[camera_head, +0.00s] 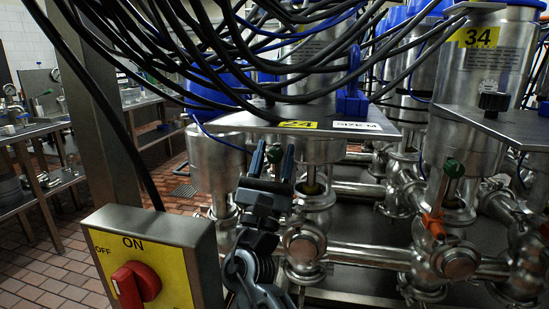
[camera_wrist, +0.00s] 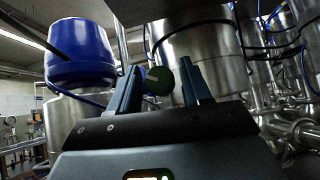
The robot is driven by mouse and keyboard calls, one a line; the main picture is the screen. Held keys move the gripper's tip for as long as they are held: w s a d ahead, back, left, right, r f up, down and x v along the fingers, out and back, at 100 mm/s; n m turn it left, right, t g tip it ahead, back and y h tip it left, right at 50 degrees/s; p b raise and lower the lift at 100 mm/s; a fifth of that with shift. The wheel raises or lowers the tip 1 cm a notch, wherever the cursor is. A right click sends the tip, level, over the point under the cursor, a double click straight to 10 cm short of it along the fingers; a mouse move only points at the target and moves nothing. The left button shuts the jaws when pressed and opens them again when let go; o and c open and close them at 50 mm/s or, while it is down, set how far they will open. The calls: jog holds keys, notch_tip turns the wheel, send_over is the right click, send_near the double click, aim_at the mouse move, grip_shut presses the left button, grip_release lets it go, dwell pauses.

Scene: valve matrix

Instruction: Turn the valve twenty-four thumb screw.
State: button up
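The valve twenty-four stands at the middle of the head view, with a yellow "24" label (camera_head: 298,124) on its metal plate. Its thumb screw has a round dark green knob (camera_wrist: 159,81), seen under the plate in the wrist view. In the head view the green knob (camera_head: 275,153) is partly hidden by my fingers. My gripper (camera_head: 272,160) reaches up below the plate. In the wrist view my gripper (camera_wrist: 160,88) is open, one finger on each side of the knob. The knob is nearer the left finger, with a gap to the right finger; contact is unclear.
Black cables (camera_head: 270,50) hang over the valve. A "34" valve (camera_head: 478,36) with its own green screw (camera_head: 453,168) stands at right. A red-switch box (camera_head: 150,265) is at front left. Steel pipes (camera_head: 370,255) run behind my gripper.

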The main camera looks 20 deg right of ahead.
jog(key=shift+o, duration=0.7)
jog(key=shift+r+n+t+y+p, duration=0.1)
jog(key=shift+n+t+y+p, duration=0.2)
jog(key=shift+n+y+p, duration=0.15)
